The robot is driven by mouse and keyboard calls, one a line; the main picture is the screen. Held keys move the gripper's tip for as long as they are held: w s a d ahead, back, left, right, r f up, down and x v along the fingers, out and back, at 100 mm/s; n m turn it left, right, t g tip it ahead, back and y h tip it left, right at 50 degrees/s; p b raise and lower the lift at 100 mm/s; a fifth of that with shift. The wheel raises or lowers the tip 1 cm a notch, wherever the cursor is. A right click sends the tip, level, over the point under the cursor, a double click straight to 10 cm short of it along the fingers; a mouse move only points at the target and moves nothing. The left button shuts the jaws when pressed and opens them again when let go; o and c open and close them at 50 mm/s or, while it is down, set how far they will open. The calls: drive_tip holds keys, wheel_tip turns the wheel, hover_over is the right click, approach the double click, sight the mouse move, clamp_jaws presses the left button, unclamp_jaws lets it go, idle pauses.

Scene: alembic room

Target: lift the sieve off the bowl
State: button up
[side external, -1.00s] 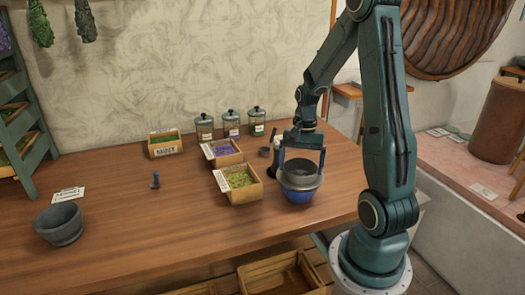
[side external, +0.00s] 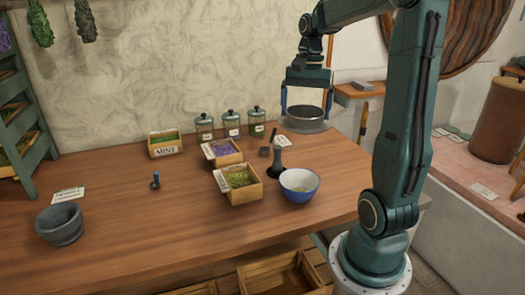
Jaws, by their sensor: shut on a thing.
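The sieve (side external: 305,125), a round grey metal drum, hangs level in the air above the table, up and slightly right of the bowl. My gripper (side external: 305,98) is shut on the sieve, with one blue finger at each side of its rim. The bowl (side external: 300,187), blue outside and white inside, stands upright on the table. Its inside is uncovered, and some pale yellowish matter shows in it. A clear gap separates the sieve from the bowl.
A wooden box of green herbs (side external: 241,185) stands just left of the bowl. A dark upright tool on a stand (side external: 278,158) is close behind it. Several lidded jars line the back. A grey mortar (side external: 59,222) sits far left. The table's left middle is mostly clear.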

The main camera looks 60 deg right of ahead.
drive_tip(key=shift+r, duration=0.65)
